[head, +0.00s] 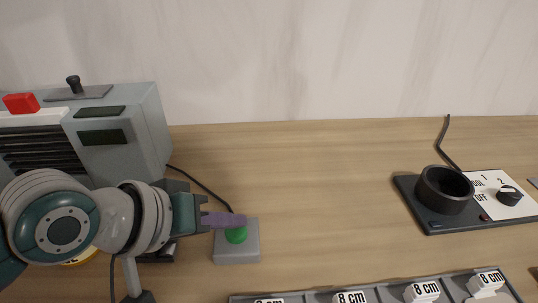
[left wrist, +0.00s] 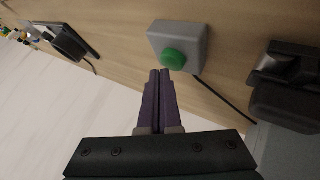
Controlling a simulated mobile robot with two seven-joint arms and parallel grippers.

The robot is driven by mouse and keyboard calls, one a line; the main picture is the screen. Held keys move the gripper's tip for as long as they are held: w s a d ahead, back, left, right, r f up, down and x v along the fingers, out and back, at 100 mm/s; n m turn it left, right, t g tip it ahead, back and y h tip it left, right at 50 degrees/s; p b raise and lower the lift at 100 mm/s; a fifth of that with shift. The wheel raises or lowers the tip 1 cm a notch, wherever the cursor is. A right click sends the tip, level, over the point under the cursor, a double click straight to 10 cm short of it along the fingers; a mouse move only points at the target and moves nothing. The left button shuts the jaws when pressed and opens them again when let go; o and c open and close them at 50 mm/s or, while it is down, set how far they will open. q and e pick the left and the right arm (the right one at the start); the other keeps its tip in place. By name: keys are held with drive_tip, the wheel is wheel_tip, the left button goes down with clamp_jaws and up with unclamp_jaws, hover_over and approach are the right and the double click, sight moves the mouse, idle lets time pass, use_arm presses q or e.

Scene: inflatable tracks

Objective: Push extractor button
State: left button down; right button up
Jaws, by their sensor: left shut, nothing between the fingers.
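A grey box with a round green button (head: 236,235) on top sits on the wooden table. A black cable runs from the grey box (head: 237,253) back to a grey machine. My left gripper (head: 240,219) is shut and empty, its purple fingers at the button's back edge in the head view. In the left wrist view, the shut fingertips (left wrist: 160,72) point toward the green button (left wrist: 173,59) and lie just short of it in the picture. I cannot tell whether they touch it. My right gripper is not in view.
The grey machine (head: 145,120) with a red button (head: 20,103) and black lever stands at the left. A black device with a round cup (head: 444,190) and a knob lies at the right. A grey tray (head: 385,296) with "8 cm" blocks lies in front. The table's middle is clear.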

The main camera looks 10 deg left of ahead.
sight(230, 236)
use_arm(q)
drive_tip(key=shift+f+b, duration=0.3)
drive_tip(key=shift+f, duration=0.15)
idle(0.5)
drive_tip(key=shift+r, duration=0.1)
drive_tip(key=shift+r+p, duration=0.8)
drive_tip(key=shift+p, duration=0.3)
wheel_tip(230, 236, up, 6)
drive_tip(key=p, duration=0.6)
drive_tip(key=shift+p, duration=0.4)
